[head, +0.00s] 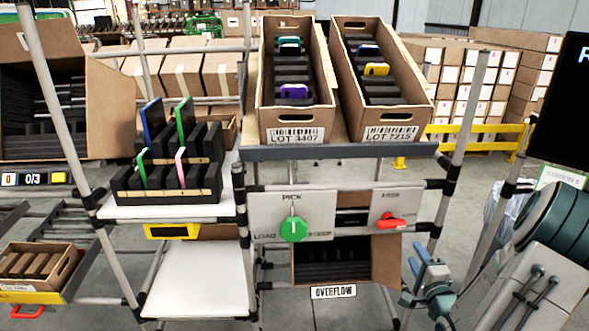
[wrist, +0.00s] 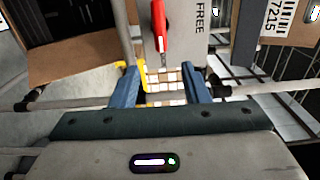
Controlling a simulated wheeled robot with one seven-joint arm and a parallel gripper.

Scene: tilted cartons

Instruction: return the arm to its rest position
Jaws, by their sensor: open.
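My gripper (head: 428,275) is at the lower right of the head view, in front of and to the right of the rack, with my arm folded at the right edge. In the wrist view my gripper (wrist: 167,84) shows two blue fingers spread apart, with nothing between them. A red handle (wrist: 159,35) on a grey panel lies beyond the fingers. The same red handle (head: 390,221) is on the right panel in the head view, apart from my gripper.
Two tilted cartons, LOT 3407 (head: 296,132) and LOT 7215 (head: 391,130), stand on the upper shelf. A green knob (head: 293,229) sits on the PICK panel. An overflow carton (head: 383,262) is below. A rack post (head: 465,130) stands near my arm. A black holder (head: 167,180) is at left.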

